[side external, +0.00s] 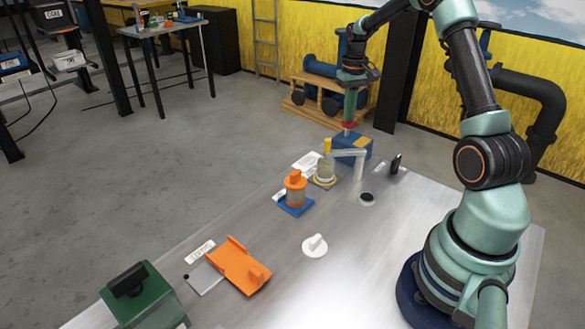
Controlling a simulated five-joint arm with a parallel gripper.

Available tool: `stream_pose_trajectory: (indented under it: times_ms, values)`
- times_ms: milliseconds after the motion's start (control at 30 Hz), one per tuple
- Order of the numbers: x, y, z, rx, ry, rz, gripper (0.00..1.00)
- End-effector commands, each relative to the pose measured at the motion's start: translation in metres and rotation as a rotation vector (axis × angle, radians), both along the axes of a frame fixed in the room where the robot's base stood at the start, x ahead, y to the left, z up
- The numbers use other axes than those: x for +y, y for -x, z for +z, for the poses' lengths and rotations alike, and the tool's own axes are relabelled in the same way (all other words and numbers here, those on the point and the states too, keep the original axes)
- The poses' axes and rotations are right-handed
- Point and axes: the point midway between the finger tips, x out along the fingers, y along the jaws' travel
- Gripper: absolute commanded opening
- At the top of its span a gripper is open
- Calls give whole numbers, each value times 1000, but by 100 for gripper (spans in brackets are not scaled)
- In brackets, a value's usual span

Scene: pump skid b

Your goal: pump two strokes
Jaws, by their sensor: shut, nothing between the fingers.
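The pump appears to be the blue block (354,146) near the far edge of the steel table, with a red piece (348,126) on its top. A pale grey bent pipe (359,163) stands in front of it. My gripper (349,117) points straight down, shut and empty, directly above the red piece. The tips are small here, so I cannot tell whether they touch it. A clear jar with a yellow top (325,165) stands just left of the block.
An orange-and-blue fitting (295,190), a white knob (315,245), an orange bracket (238,264) and a green box (144,298) stand along the steel table (350,275). A dark round port (367,198) and a small black lever (395,163) are right of the pump.

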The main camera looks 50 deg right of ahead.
Motion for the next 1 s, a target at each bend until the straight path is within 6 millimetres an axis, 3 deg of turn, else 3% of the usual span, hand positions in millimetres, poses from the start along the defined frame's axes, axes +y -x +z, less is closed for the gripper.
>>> stream_pose_trajectory:
  times_ms: [600,1000]
  values:
    - [0,1,-23,3,-1,0,0]
    - [0,0,-8,-1,0,0,0]
